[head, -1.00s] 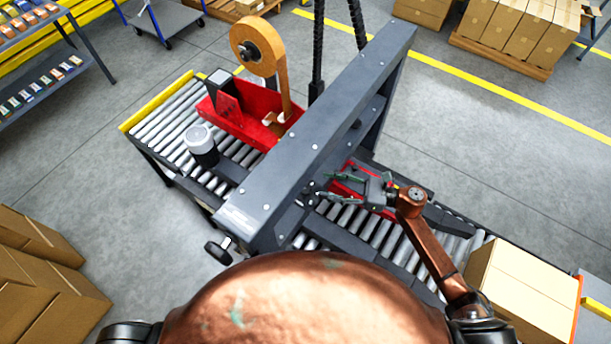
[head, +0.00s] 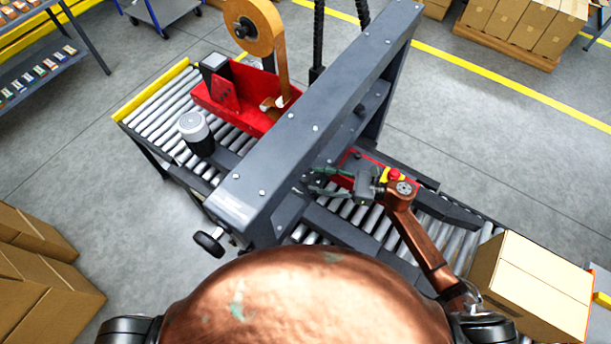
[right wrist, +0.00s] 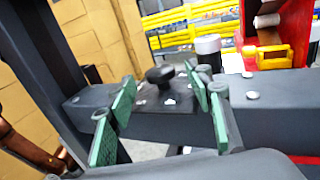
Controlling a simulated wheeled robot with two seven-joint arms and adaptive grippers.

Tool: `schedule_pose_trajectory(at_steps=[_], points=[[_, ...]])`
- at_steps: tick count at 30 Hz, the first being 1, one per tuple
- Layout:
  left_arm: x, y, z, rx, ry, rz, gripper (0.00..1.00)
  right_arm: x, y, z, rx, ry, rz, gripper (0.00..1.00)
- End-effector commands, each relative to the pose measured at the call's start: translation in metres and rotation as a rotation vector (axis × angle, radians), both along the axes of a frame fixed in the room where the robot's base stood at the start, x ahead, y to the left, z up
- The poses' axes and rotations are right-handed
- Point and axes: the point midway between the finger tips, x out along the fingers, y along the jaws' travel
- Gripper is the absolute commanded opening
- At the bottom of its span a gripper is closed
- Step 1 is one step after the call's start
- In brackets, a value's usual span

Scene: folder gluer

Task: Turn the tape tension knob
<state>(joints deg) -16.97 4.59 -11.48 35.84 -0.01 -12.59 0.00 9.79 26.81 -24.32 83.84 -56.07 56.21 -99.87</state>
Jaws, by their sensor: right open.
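A black knob (right wrist: 160,74) stands on a dark plate fixed to a dark bar in the right wrist view. It appears between and beyond the green finger pads. My right gripper (right wrist: 163,103) is open and empty, with a visible gap to the knob. In the head view my right gripper (head: 322,182) is at the right side of the grey crossbeam (head: 310,130), over the roller conveyor. A black hand knob (head: 210,241) juts from the beam's near end; I cannot tell whether it is the same knob. My left gripper is not in view.
The tape roll (head: 252,25) and red tape head (head: 232,100) stand beyond the beam. A white-topped cylinder (head: 194,125) stands on the left rollers. A red emergency button (head: 396,174) is close to my right wrist. A carton (head: 535,285) stands at the right end.

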Motion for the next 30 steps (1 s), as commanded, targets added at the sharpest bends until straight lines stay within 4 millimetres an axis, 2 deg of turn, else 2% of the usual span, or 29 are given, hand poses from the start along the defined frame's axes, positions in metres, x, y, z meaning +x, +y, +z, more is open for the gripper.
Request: schedule_pose_trajectory(at_steps=[3, 9, 20, 30], points=[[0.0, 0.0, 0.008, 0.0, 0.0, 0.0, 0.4, 0.005, 0.02, 0.003, 0.002, 0.002, 0.0, 0.47], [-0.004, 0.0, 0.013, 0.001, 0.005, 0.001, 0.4, 0.009, 0.04, 0.001, 0.0, 0.001, -0.001, 0.47], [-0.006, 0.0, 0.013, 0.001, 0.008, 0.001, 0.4, 0.01, 0.044, -0.001, 0.0, 0.001, -0.001, 0.47], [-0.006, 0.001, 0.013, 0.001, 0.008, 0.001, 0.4, 0.01, 0.044, 0.0, 0.0, 0.001, -0.001, 0.23]])
